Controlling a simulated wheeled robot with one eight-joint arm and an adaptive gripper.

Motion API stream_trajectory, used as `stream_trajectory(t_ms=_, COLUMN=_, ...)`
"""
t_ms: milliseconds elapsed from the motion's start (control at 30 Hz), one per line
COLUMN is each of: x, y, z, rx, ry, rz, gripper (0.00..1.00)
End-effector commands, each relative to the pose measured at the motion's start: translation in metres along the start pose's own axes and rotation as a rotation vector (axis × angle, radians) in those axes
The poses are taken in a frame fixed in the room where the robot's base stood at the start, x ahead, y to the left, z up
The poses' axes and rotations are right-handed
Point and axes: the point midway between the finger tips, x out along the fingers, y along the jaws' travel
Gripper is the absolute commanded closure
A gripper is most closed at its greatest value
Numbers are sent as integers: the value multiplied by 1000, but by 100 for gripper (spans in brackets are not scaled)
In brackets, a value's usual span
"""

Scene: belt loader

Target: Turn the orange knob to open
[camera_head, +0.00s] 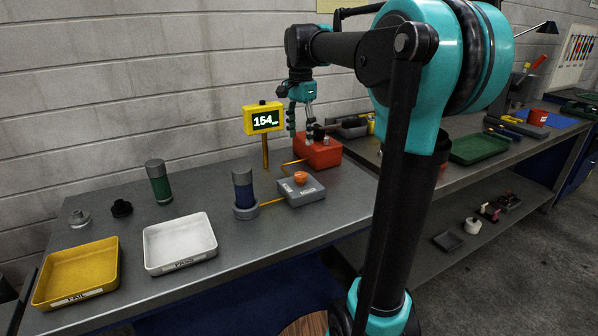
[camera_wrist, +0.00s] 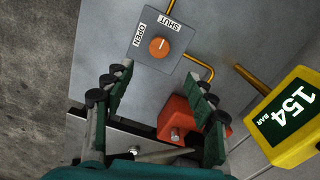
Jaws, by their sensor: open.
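The orange knob (camera_head: 301,176) sits on top of a grey box on the bench, in front of the red box. In the wrist view the knob (camera_wrist: 158,46) is at upper centre, with an "OPEN" label (camera_wrist: 139,35) on its left and a "SHUT" label (camera_wrist: 169,23) above right. A pale line on the knob shows, but I cannot tell surely which label it favours. My gripper (camera_head: 302,136) hangs above the red box, behind the knob and apart from it. In the wrist view its fingers (camera_wrist: 152,92) are spread and empty.
The red box (camera_head: 318,152) is below my gripper. A yellow gauge (camera_head: 263,118) reads 154 on a post to the left. A blue cylinder (camera_head: 243,187) stands in a grey holder. A white tray (camera_head: 180,244) and yellow tray (camera_head: 76,274) lie left.

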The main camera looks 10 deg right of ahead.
Motion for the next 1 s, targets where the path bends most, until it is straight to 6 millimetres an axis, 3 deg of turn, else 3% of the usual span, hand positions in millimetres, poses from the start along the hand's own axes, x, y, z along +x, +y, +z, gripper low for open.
stream_trajectory(t_ms=400, x=84, y=0, z=0, rx=-1, ry=0, rz=0, gripper=44)
stream_trajectory(t_ms=600, x=114, y=0, z=0, rx=-1, ry=0, rz=-1, gripper=44)
stream_trajectory(t_ms=1000, x=131, y=0, z=0, rx=-1, ry=0, rz=-1, gripper=44)
